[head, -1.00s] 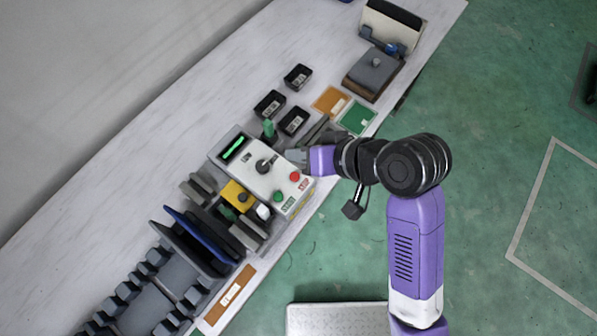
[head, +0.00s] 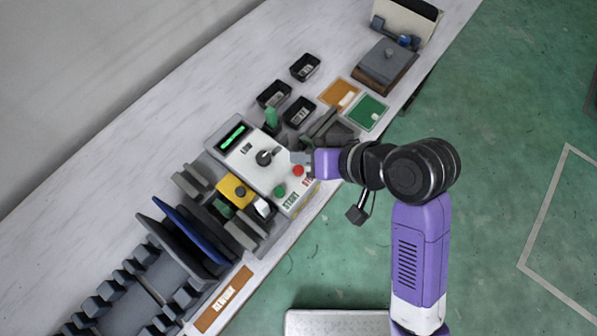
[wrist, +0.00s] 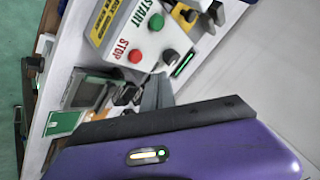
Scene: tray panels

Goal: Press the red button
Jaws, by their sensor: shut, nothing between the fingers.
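The red button (head: 298,170) sits on the white control panel (head: 254,172), beside the STOP label near its front right corner. In the wrist view the red button (wrist: 135,56) is unobstructed. The green button (head: 280,190), beside START, is on the same panel. My gripper (head: 298,157) is shut and empty, just beyond the red button in the head view. In the wrist view the grey fingers (wrist: 157,92) show below and right of the button, with a visible gap. The exact height of the fingertips above the panel is unclear.
A dark knob (head: 264,157) and green-lit display (head: 233,135) are on the panel. A yellow block (head: 236,191) with a dark button stands left. Black bins (head: 274,94) and orange and green cards (head: 368,112) lie beyond. Dark blue upright panels (head: 190,235) stand at front left.

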